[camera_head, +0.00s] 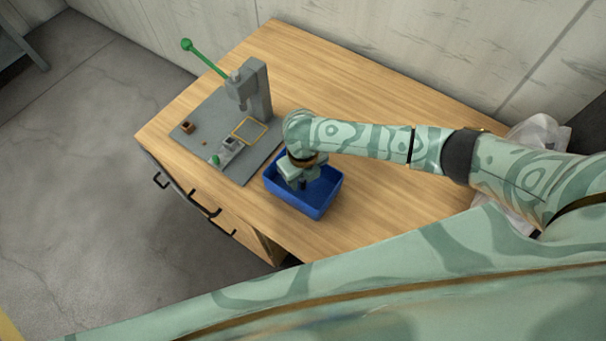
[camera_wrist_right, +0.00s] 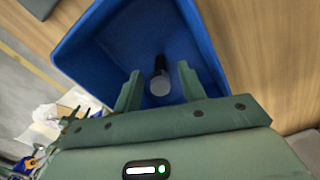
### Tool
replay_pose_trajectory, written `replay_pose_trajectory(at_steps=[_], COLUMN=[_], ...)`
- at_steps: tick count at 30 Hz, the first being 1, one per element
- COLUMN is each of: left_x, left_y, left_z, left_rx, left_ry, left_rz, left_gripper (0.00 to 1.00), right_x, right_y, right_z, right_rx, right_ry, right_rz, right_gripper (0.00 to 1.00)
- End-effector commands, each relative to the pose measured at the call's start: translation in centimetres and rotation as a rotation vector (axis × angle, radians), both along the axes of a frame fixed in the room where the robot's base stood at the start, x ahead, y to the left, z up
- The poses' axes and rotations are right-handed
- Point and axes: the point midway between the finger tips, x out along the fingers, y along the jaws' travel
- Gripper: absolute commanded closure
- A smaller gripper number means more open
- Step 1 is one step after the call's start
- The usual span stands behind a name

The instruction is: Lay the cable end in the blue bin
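The blue bin (camera_head: 320,203) stands on the wooden table, right of the grey press base. It also fills the top of the right wrist view (camera_wrist_right: 85,55). My right gripper (camera_head: 300,183) points down over and into the bin. In the wrist view its two fingers (camera_wrist_right: 161,88) are apart. A short dark piece with a round grey end, seemingly the cable end (camera_wrist_right: 160,80), shows between the fingers against the bin floor, with gaps on both sides. Whether it rests on the floor is hard to tell. In the head view my gripper hides it. My left gripper is out of view.
A grey press (camera_head: 254,90) with a green lever stands on a grey base plate (camera_head: 190,118) left of the bin. Small parts and a yellow-edged frame (camera_head: 249,130) lie on the plate. The table (camera_head: 340,80) behind my right arm is clear.

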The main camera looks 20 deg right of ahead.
Motion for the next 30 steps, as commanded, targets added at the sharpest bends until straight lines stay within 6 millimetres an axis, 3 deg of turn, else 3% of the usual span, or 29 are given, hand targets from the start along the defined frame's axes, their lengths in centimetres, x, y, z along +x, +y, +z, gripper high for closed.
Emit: replay_pose_trajectory(at_steps=[8, 21, 30], left_x=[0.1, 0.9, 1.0], left_y=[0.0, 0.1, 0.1], left_z=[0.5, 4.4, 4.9], left_rx=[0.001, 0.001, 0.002], left_ry=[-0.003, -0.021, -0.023], left_rz=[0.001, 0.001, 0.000], left_gripper=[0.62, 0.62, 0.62], right_x=[0.1, 0.0, 0.0], right_y=[0.0, 0.0, 0.0], right_z=[1.1, 10.7, 12.4], right_rx=[0.001, 0.001, 0.001], right_ry=[-0.003, -0.004, 0.001], right_rz=[0.000, 0.001, -0.001], right_gripper=[0.59, 0.59, 0.59])
